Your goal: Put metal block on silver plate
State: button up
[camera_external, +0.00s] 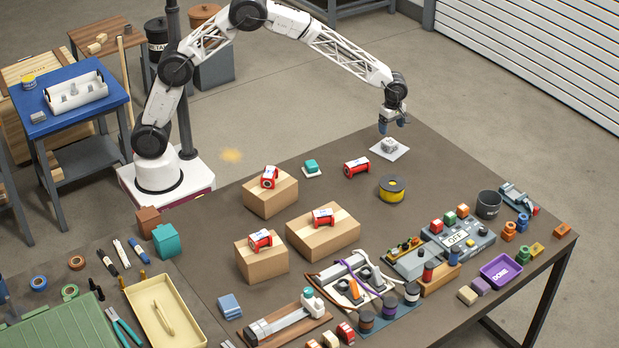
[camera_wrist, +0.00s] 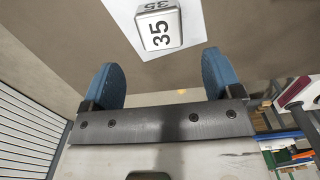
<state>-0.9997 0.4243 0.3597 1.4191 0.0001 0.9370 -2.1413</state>
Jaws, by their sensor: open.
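The metal block (camera_external: 389,144) sits on a pale, silvery square plate (camera_external: 402,152) near the far edge of the table. In the wrist view the block (camera_wrist: 159,28) is a small grey block marked "35", resting on the plate (camera_wrist: 122,14) with bare plate around it. My gripper (camera_external: 393,124) is just above the block, pointing down. In the wrist view my gripper (camera_wrist: 162,76) has its two blue fingers wide apart with nothing between them. The block lies beyond the fingertips, apart from both fingers.
A red flanged part (camera_external: 356,167), a yellow spool (camera_external: 392,189) and a teal block (camera_external: 311,166) on a small white pad stand nearby. Cardboard boxes (camera_external: 323,236) bear more red parts. The table's right front is crowded. Bare table surrounds the plate.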

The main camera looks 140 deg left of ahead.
aim_at(390, 142)
jog(key=shift+r, duration=1.8)
